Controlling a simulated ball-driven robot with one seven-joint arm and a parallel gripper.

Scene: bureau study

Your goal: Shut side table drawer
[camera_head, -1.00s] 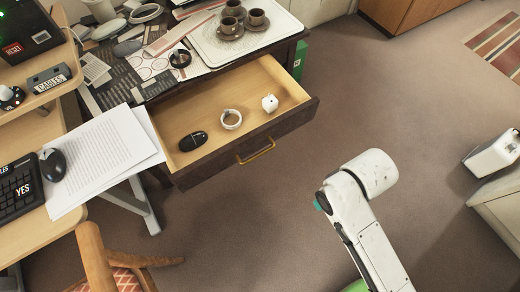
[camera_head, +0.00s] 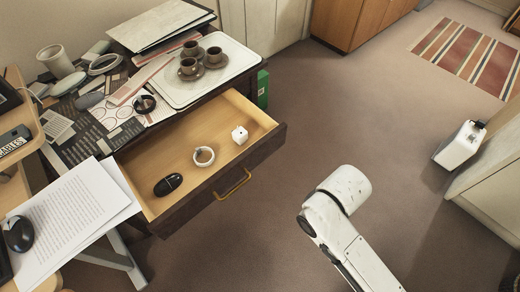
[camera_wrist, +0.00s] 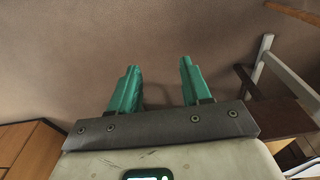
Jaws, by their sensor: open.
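The side table drawer (camera_head: 160,205) is pulled well out, its dark front with a brass handle (camera_head: 233,184) facing the open floor.
The side table top holds a white tray (camera_head: 235,52) with several brown cups, plus papers and clutter. A desk with a paper stack (camera_head: 75,215) stands close at left. A white box-like object (camera_head: 460,146) is at right. Floor before the drawer is clear.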

